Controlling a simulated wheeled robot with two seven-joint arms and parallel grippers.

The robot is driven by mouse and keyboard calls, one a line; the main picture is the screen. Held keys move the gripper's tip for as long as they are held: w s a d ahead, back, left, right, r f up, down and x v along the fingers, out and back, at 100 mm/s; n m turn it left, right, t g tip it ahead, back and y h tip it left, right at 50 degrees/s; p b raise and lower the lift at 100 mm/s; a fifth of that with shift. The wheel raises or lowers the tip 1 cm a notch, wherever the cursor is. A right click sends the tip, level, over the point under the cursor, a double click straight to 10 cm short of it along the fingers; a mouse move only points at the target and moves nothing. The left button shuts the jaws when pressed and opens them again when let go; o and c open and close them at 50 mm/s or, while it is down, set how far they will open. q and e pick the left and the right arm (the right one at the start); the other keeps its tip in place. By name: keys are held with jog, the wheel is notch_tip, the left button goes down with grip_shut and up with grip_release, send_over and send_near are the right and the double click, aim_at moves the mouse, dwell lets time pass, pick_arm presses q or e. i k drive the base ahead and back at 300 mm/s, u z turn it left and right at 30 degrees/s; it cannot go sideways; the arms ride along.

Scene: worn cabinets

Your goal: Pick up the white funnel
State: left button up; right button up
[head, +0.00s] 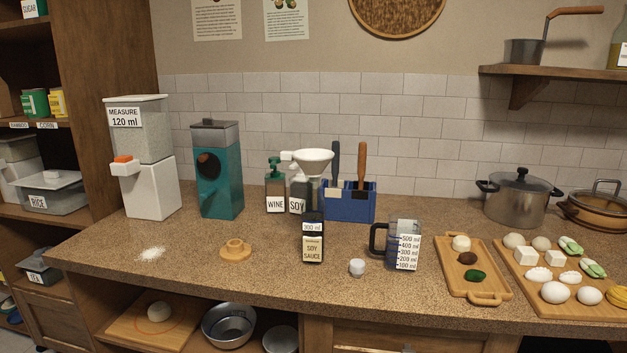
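The white funnel (313,160) is near the middle of the counter in the head view, wide mouth up. It appears to sit upright in the neck of the dark soy sauce bottle (313,242), which has a 300 ml label. Its spout is hidden. Its rim overlaps the white SOY dispenser (297,195) behind it in the picture; I cannot tell if they touch. Neither of my grippers is in view.
A blue utensil holder (347,207) and green WINE dispenser (275,190) stand behind the bottle. A measuring jug (402,246) and white cap (357,267) are to its right. A wooden piece (235,251) lies left. The front counter left of the bottle is mostly clear.

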aim_at(312, 162)
jog(key=u, duration=0.05)
jog(key=k, duration=0.15)
jog(key=z, duration=1.45)
jog(key=i, duration=0.8)
jog(key=u, duration=2)
